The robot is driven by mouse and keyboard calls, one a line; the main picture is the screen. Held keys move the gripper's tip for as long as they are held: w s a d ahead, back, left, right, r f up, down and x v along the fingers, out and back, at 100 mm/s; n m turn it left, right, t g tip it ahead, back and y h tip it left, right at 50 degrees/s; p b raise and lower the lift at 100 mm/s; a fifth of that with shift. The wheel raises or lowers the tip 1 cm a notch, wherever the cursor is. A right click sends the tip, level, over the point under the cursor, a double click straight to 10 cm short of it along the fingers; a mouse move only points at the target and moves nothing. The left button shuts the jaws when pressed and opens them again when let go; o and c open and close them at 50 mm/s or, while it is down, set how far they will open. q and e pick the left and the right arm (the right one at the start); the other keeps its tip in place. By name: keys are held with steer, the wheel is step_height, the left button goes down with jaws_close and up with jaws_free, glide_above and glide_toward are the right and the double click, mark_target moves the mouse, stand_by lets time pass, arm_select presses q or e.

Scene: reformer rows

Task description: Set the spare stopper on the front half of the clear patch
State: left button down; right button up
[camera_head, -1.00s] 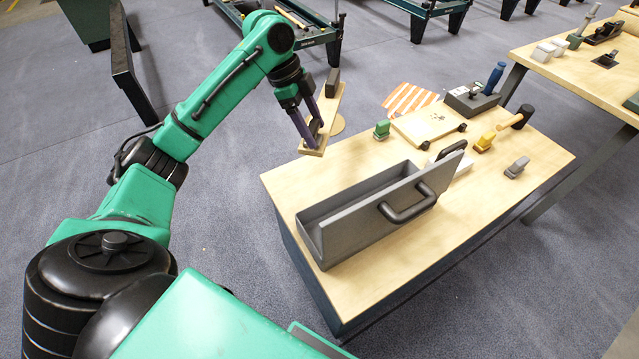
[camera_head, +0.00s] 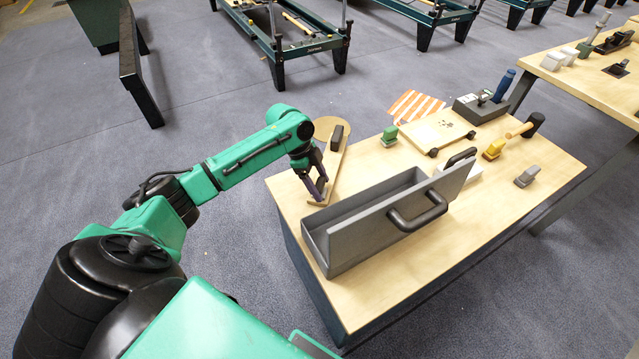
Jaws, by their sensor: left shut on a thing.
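My left gripper (camera_head: 318,188) is shut at the near end of a tan wooden board (camera_head: 343,158). The board has a rounded far end and a dark block (camera_head: 336,138) on top. It is over the left edge of the bench; I cannot tell whether it touches. The fingers hide part of the near end. Small green (camera_head: 389,136), yellow (camera_head: 494,149) and grey (camera_head: 527,176) blocks stand on the bench; I cannot tell which thing is the spare stopper. An orange-and-white striped patch (camera_head: 415,106) is at the far edge. My right gripper is out of view.
A grey open tray (camera_head: 345,213) with black handles fills the bench's near left. Behind it are a wheeled wooden board (camera_head: 436,129), a dark box (camera_head: 481,108) with a blue-handled tool, and a mallet (camera_head: 530,125). The bench top (camera_head: 470,225) is bare at the near right.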

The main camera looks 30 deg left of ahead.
arm_select(q)
jaws_free()
steer(key=v, duration=1.2)
steer(key=shift+p, duration=0.45)
